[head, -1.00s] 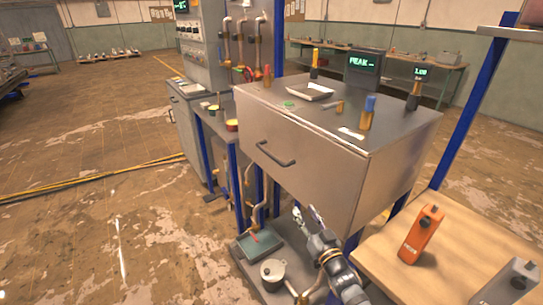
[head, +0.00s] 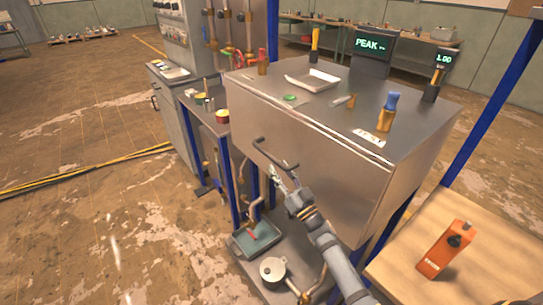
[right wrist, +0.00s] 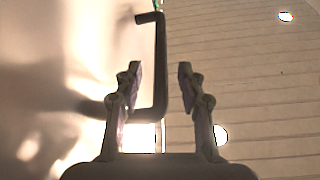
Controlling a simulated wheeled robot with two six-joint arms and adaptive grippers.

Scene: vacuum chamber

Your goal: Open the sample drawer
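The sample drawer (head: 325,170) is the wide grey metal box front below the bench top, and it looks closed. Its dark bar handle (head: 272,156) is on the left part of the front. My right gripper (head: 282,180) is just below and beside the handle's right end in the head view. In the right wrist view the gripper (right wrist: 158,76) is open, and the handle bar (right wrist: 160,55) runs between its two fingers in the picture. I see no clear contact, and cannot tell how deep the bar lies between them. My left gripper is not in view.
The drawer unit's top holds a tray (head: 313,80), a blue-topped bottle (head: 387,112) and a PEAK screen (head: 370,50). A wooden table (head: 490,255) with an orange device (head: 444,250) stands at right. A pot (head: 272,270) sits below. Floor at left is open.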

